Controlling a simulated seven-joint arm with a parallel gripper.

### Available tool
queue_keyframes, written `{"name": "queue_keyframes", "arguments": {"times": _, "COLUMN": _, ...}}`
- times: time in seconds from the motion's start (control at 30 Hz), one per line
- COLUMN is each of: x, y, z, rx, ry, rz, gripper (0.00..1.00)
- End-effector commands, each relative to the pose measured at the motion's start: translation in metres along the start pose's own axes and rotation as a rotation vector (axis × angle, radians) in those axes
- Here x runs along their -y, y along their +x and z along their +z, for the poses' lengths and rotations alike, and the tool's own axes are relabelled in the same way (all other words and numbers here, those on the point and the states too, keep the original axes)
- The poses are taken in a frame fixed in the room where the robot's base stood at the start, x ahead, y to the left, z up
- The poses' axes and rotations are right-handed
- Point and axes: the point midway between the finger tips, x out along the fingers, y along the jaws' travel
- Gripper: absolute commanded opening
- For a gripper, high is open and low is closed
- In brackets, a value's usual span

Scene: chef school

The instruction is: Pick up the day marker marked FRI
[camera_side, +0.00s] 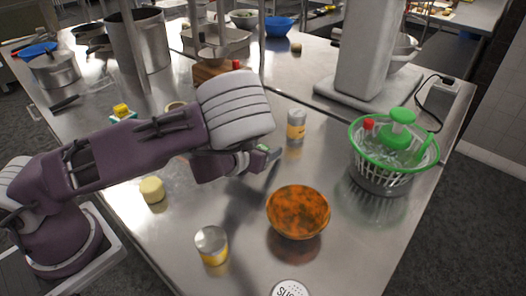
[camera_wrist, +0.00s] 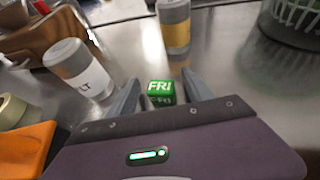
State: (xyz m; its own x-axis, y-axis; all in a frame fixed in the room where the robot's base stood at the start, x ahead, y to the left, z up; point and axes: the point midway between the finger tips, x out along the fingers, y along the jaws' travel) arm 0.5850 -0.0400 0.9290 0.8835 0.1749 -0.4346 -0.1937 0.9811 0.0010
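The FRI day marker (camera_wrist: 160,93) is a small green block with white letters, seen in the wrist view between my fingers. My gripper (camera_wrist: 160,88) is open, with one finger on each side of the marker. A gap shows between the marker and each finger. In the side view my gripper (camera_side: 268,162) is low over the steel counter. A bit of green (camera_side: 262,148) shows by its fingers, probably the marker, mostly hidden by my gripper.
A white-labelled shaker (camera_wrist: 80,72) and a yellow-banded can (camera_wrist: 174,25) stand just beyond the marker. An orange bowl (camera_side: 298,212), another can (camera_side: 212,245) and a green-topped basket (camera_side: 372,172) stand around.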

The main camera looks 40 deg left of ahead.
Motion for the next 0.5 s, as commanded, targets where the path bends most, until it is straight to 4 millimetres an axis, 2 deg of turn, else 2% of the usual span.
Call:
{"name": "queue_keyframes", "arguments": {"times": 0.03, "x": 0.0, "y": -0.0001, "z": 0.0001, "rx": 0.0, "ry": 0.0, "rz": 0.0, "gripper": 0.49}}
{"name": "queue_keyframes", "arguments": {"times": 0.2, "x": 0.0, "y": -0.0003, "z": 0.0001, "rx": 0.0, "ry": -0.001, "rz": 0.0, "gripper": 0.16}}
{"name": "queue_keyframes", "arguments": {"times": 0.3, "x": 0.0, "y": -0.0003, "z": 0.0001, "rx": 0.0, "ry": -0.001, "rz": 0.0, "gripper": 0.0}}
{"name": "queue_keyframes", "arguments": {"times": 0.5, "x": 0.0, "y": -0.0003, "z": 0.0002, "rx": 0.0, "ry": -0.001, "rz": 0.0, "gripper": 0.0}}
